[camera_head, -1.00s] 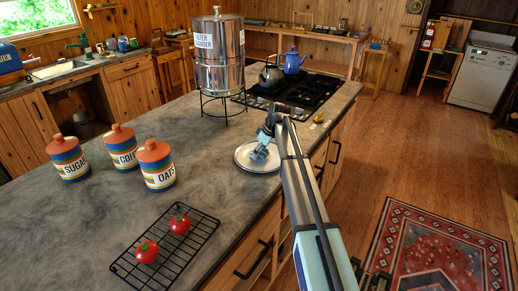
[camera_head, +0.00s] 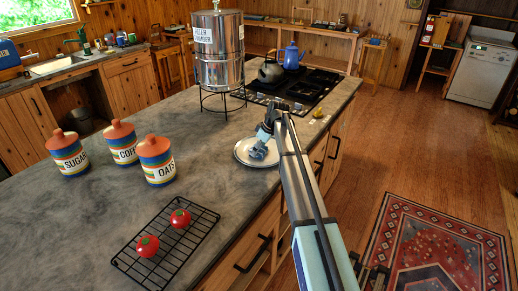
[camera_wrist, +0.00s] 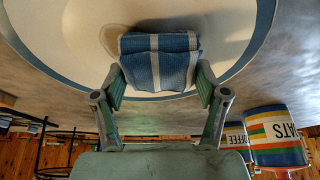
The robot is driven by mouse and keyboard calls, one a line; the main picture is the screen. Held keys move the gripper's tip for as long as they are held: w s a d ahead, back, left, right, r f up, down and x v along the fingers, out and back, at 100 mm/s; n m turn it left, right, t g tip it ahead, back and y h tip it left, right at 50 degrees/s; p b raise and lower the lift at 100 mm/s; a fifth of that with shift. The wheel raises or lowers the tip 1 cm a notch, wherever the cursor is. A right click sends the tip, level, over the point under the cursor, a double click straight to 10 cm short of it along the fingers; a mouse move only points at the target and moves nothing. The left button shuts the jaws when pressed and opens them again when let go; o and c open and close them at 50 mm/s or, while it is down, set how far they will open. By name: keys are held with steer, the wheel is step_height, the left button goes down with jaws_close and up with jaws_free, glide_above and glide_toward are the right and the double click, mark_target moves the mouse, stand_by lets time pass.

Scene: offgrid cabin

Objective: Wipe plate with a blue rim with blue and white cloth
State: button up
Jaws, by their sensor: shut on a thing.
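The plate with a blue rim (camera_head: 241,157) lies flat on the grey counter, near its right edge. In the wrist view its pale face and blue rim (camera_wrist: 258,45) fill the upper part. The blue and white cloth (camera_head: 258,152) is on the plate, folded into a bundle. It also shows in the wrist view (camera_wrist: 158,62), where its stripes are clear. My gripper (camera_wrist: 160,82) is shut on the cloth, with one finger at each side of it. In the head view my gripper (camera_head: 264,136) reaches over the plate from the right.
Striped canisters (camera_head: 156,164) stand to the left on the counter (camera_head: 100,205). A black rack (camera_head: 192,240) with two red tomatoes (camera_head: 180,218) is at the front. A metal water filter (camera_head: 218,55) on a stand and a black stove (camera_head: 300,90) with kettles are behind the plate.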

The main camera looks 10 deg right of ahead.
step_height(320, 180, up, 3)
steer(key=shift+w+d+f, duration=0.15)
steer(key=shift+f, duration=0.05)
steer(key=shift+r+p, duration=1.1)
steer(key=shift+r, duration=1.35)
